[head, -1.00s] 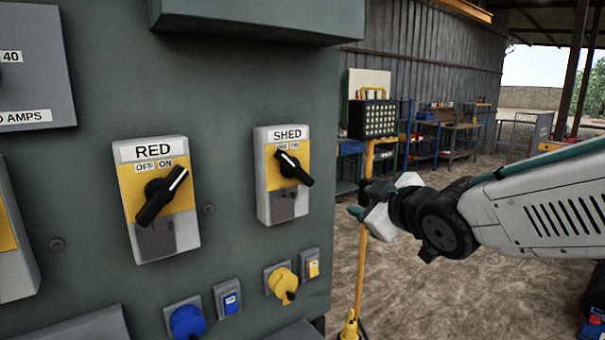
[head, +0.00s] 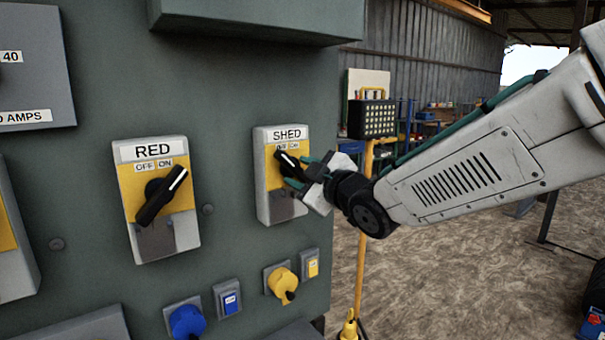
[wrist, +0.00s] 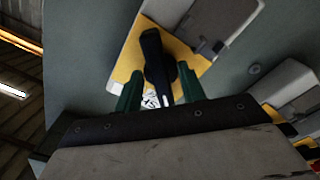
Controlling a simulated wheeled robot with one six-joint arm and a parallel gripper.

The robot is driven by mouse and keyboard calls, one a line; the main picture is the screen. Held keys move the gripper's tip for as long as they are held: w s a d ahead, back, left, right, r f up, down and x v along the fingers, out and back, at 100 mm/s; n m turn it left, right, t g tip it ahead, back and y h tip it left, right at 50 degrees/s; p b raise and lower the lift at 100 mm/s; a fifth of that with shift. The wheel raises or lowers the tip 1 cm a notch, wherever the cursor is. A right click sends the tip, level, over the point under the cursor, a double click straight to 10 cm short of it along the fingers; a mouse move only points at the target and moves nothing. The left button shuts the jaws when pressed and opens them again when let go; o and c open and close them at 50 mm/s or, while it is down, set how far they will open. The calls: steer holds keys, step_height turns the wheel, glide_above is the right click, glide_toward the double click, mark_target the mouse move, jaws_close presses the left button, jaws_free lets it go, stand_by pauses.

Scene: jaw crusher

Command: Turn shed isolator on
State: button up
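The shed isolator (head: 268,205) is a grey and yellow box labelled SHED, on the grey-green panel in the head view. Its black rotary handle (head: 285,160) slants from upper left to lower right, its white-marked end at the upper left. The OFF/ON labels above it are small and partly hidden. My gripper (head: 303,174) is at the handle, with green fingers. In the wrist view, the handle (wrist: 154,58) lies between the two spread fingers (wrist: 158,88), with a narrow gap at the left finger. Contact at the right finger is unclear.
A similar isolator labelled RED (head: 160,200) stands to the left. Below are a blue socket (head: 187,321), a yellow socket (head: 281,282) and small switches. A yellow post (head: 364,240) stands to the right of the panel. A metal hood (head: 260,18) juts out above.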

jaws_close()
steer(key=shift+m, duration=0.4)
steer(key=m, duration=0.4)
steer(key=shift+a+f, duration=0.1)
steer(key=m, duration=0.4)
steer(key=shift+s+a, duration=0.1)
steer(key=m, duration=0.5)
steer(key=shift+a, duration=0.1)
steer(key=shift+s+m, duration=0.1)
steer(key=shift+m, duration=1.9)
